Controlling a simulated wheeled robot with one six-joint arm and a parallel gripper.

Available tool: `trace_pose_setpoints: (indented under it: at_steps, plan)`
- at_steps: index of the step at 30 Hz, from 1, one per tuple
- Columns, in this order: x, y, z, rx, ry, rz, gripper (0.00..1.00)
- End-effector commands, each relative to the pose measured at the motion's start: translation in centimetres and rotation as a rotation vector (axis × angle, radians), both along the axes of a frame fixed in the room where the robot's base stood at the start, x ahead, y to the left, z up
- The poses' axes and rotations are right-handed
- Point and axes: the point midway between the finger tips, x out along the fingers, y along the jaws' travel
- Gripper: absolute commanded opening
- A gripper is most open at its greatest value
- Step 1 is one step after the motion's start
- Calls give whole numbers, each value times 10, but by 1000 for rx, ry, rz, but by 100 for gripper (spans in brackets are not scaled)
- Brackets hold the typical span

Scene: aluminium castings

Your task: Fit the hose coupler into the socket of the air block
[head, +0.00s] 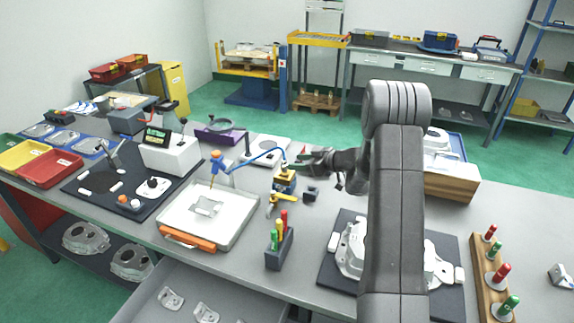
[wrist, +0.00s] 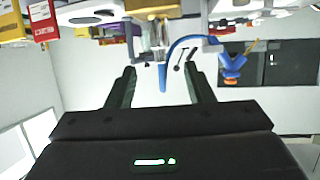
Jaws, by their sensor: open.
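The air block (head: 284,183) is a yellow and dark block on the bench, left of my gripper in the head view. The hose coupler (head: 284,167) stands above it at the end of a blue hose (head: 255,158). In the wrist view the metallic coupler (wrist: 157,36) lines up with the block, with a blue hose end (wrist: 162,76) between the finger lines. The socket is hidden, so I cannot tell how deep the coupler sits. My gripper (head: 303,159) is open beside the coupler; its fingers (wrist: 158,70) show apart in the wrist view, with no visible grip.
A white tray (head: 238,222) with a casting, a holder of coloured-handled tools (head: 279,250) and a small dark block (head: 310,194) are nearby. Dark mats with castings flank the area.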

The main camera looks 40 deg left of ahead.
Motion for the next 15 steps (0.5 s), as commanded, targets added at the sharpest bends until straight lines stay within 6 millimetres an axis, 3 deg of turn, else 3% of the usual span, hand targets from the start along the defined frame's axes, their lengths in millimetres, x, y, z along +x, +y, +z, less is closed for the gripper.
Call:
trace_pose_setpoints:
  at_steps: [6,15]
  plan:
    - [4,-29,10,1,0,-1,48]
    - [5,-35,13,0,0,1,48]
